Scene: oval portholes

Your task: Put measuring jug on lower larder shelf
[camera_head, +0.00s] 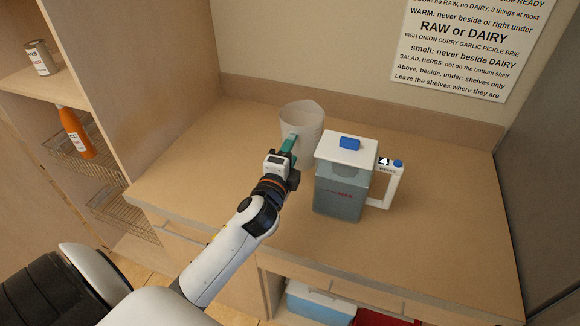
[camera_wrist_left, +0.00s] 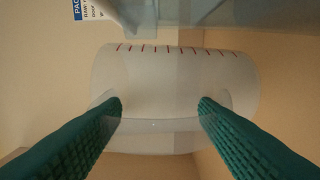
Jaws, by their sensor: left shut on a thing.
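The measuring jug (camera_head: 303,120) is a clear, whitish cup standing at the back of the wooden counter. In the left wrist view the jug (camera_wrist_left: 175,75) shows red graduation marks. My left gripper (camera_head: 289,145) is at its near side, with the green fingers shut on the jug, one finger at each side of its handle area. The larder stands at the left, with a wooden shelf (camera_head: 62,84) and wire baskets below it. Which one is the lower shelf I cannot tell. My right gripper is not in view.
A lidded grey pitcher (camera_head: 340,190) with a blue knob and white handle stands right beside the jug. A can (camera_head: 41,57) is on the larder shelf; an orange bottle (camera_head: 75,132) stands below. A rules sign (camera_head: 470,45) hangs on the wall. The counter's left part is clear.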

